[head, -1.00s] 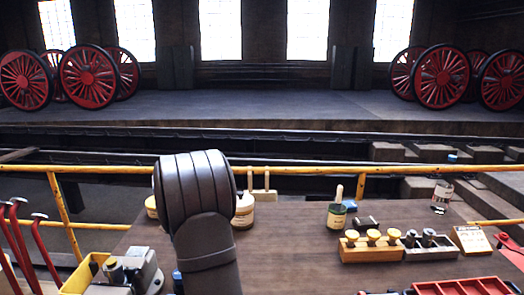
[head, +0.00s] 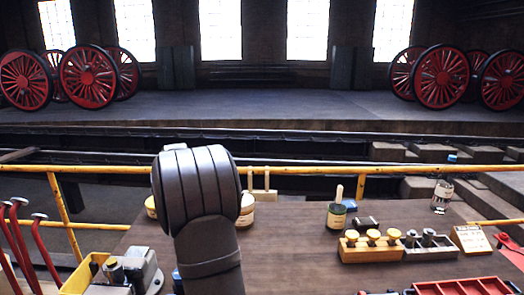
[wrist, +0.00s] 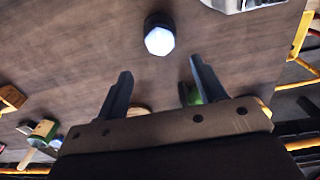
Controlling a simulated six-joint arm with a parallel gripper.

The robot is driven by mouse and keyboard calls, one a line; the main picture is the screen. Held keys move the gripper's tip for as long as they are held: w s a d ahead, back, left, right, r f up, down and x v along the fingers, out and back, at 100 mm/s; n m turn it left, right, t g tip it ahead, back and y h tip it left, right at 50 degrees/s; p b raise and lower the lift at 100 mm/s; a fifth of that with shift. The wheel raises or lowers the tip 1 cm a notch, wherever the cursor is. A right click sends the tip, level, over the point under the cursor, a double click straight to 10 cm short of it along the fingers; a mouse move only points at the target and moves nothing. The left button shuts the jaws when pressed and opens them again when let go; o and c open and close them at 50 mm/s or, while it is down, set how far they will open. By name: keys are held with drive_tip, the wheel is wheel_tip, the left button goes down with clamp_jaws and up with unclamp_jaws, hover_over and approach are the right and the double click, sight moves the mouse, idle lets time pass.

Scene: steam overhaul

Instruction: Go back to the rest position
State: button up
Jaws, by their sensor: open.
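My gripper (wrist: 160,72) is open and empty in the wrist view, its two dark fingers apart above the brown bench top (wrist: 75,55). A dark round piece with a pale hexagonal top (wrist: 158,40) stands on the bench beyond the fingertips, not between them. A green item (wrist: 189,94) is partly hidden behind one finger. In the head view my own arm rises in front of the bench and the gripper itself is hidden.
On the bench stand a green jar with a brush (head: 336,217), a wooden block with yellow-topped pieces (head: 370,252), a red tray (head: 465,287) and a grey metal device (head: 140,268). A yellow railing (head: 310,170) runs behind. The middle of the bench is mostly clear.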

wheel_tip(320, 180, down, 12)
drive_tip(key=shift+r, duration=0.2)
drive_tip(key=r, duration=0.5)
drive_tip(key=shift+d+r, duration=0.15)
drive_tip(key=shift+d, duration=0.25)
drive_tip(key=s+d+r, duration=0.2)
drive_tip(key=d+r, duration=0.4)
drive_tip(key=d, duration=0.4)
drive_tip(key=s+a+r+n, duration=0.2)
drive_tip(key=s+a+r, duration=0.2)
drive_tip(key=a, duration=0.4)
drive_tip(key=s+a+r+n, duration=0.2)
drive_tip(key=s+a, duration=0.3)
drive_tip(key=a, duration=0.4)
drive_tip(key=s+a+r+n, duration=0.2)
drive_tip(key=s+a+r, duration=0.3)
drive_tip(key=a, duration=0.3)
drive_tip(key=shift+s+a+r, duration=0.25)
drive_tip(key=shift+s+r, duration=0.05)
drive_tip(key=shift+r, duration=0.05)
